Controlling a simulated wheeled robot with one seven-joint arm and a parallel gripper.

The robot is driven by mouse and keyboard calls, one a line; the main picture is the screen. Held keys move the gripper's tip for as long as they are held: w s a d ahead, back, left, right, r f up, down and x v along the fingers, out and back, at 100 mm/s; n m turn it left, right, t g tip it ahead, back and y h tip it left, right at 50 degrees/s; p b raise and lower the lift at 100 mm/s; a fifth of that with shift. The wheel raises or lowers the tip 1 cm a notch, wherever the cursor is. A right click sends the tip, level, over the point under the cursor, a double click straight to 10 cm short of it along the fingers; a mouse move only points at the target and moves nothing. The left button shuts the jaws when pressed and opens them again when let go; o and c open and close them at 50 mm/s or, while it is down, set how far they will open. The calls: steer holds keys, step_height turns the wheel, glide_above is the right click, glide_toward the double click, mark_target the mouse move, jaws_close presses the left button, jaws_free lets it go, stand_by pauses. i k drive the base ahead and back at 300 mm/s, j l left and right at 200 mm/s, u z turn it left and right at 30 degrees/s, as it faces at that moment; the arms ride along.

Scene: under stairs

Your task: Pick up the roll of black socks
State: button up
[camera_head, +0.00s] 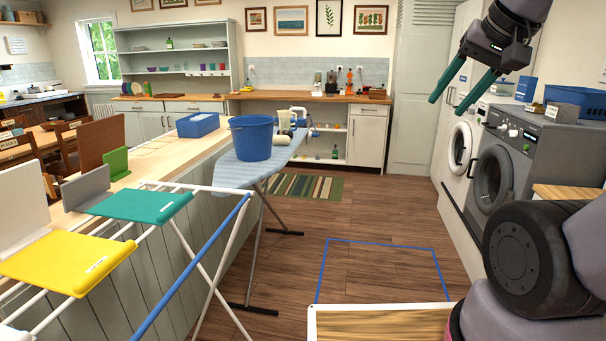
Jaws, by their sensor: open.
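I cannot make out a roll of black socks anywhere in the head camera view. My gripper (446,106) is raised at the upper right, in front of the white cabinets. Its two green fingers are spread apart and point down to the left, with nothing between them.
A blue bucket (251,139) stands on the ironing board (226,174). A drying rack (196,187) carries yellow (68,262) and teal (140,205) boards at left. Washing machines (493,178) line the right. A wooden top (380,323) is at bottom centre. Blue lines mark open floor (378,270).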

mark_target(290, 134)
steer(key=i+l, duration=0.1)
steer(key=i, duration=2.05)
steer(key=i+u, duration=0.3)
steer(key=i+l+u, duration=0.25)
steer(key=i, duration=0.25)
steer(key=i+l+u, duration=0.15)
steer(key=i+u, duration=0.15)
steer(key=i, duration=0.15)
